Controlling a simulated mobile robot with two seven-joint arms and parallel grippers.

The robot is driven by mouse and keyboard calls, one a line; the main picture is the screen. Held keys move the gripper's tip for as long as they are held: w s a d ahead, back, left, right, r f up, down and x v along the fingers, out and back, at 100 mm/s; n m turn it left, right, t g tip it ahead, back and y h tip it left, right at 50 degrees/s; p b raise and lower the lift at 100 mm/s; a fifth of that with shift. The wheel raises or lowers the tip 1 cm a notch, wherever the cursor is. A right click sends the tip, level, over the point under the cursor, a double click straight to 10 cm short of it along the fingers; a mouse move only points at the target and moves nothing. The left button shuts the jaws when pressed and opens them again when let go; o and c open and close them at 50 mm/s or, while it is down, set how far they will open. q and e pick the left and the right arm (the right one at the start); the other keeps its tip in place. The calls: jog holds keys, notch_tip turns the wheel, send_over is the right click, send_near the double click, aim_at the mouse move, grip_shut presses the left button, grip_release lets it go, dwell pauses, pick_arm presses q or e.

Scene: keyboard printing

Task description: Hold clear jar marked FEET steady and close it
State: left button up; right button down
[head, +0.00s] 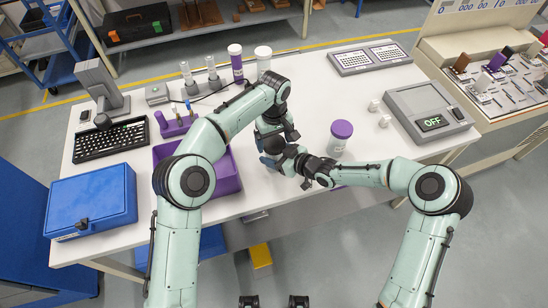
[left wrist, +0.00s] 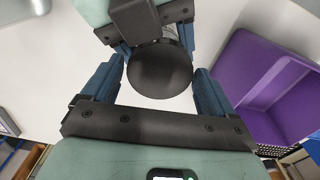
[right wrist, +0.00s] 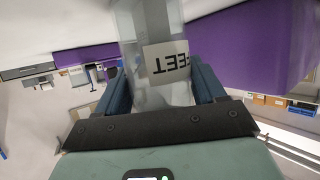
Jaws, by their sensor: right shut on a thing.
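The clear jar (right wrist: 152,97) shows in the right wrist view, with a white label (right wrist: 165,62) reading FEET upside down. My right gripper (head: 284,163) is shut on the jar's sides. In the left wrist view a round black lid (left wrist: 160,70) lies between the fingers of my left gripper (left wrist: 160,88) and hides the jar below. The left fingers stand on either side of the lid with thin gaps, so this gripper looks open. In the head view my left gripper (head: 270,150) points down right over the right one, and the two grippers mostly hide the jar and lid.
A purple bin (head: 228,178) is close to the left of the grippers. A blue case (head: 92,202) and black keyboard (head: 110,140) are at left, a scale (head: 428,110) at right.

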pick_arm(q)
jog(key=shift+o, duration=0.4)
jog(key=shift+r, duration=2.25)
jog(key=shift+r+n, duration=1.7)
jog(key=shift+r, duration=0.1)
jog(key=shift+c, duration=0.2)
jog(key=shift+f, duration=0.1)
jog(key=shift+f, duration=4)
